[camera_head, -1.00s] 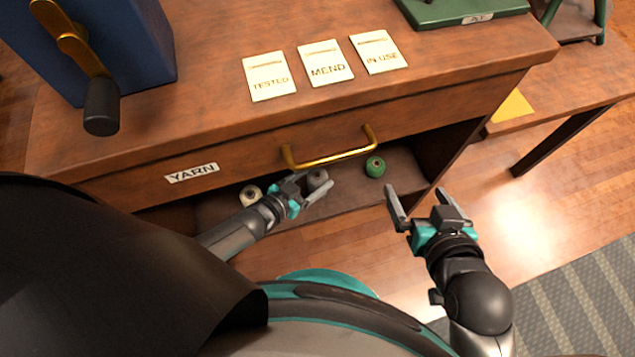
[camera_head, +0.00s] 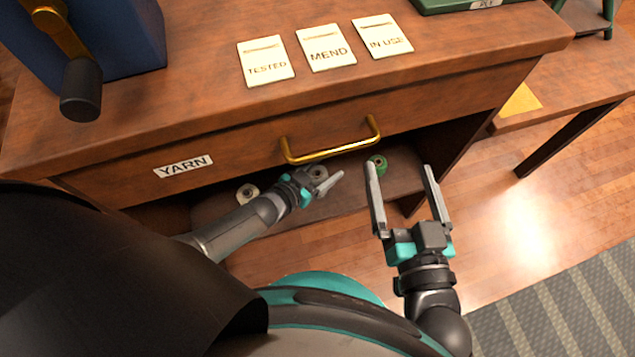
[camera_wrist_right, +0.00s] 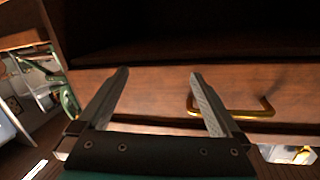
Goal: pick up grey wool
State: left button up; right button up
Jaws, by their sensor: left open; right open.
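The grey wool (camera_head: 318,172) is a small ball on the low shelf under the YARN drawer, partly hidden by my left gripper. My left gripper (camera_head: 322,186) is open, with its fingers beside the grey wool; I cannot tell if they touch it. My right gripper (camera_head: 403,180) is open and empty, in front of the shelf's right end, near the green wool. It also shows in the right wrist view (camera_wrist_right: 160,85), with nothing between the fingers.
White wool (camera_head: 247,193) lies left and green wool (camera_head: 378,164) right of the grey one. The YARN drawer front (camera_head: 230,155) with its brass handle (camera_head: 330,153) overhangs the shelf. The drawer is shut. Three cards, including MEND (camera_head: 326,47), lie on top. Open floor lies right.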

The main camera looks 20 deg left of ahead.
pick_arm(q)
jog(key=shift+w+d+f, duration=0.1)
jog(key=shift+w, duration=0.1)
grip_shut()
dwell(0.6)
jog(key=shift+s, duration=0.1)
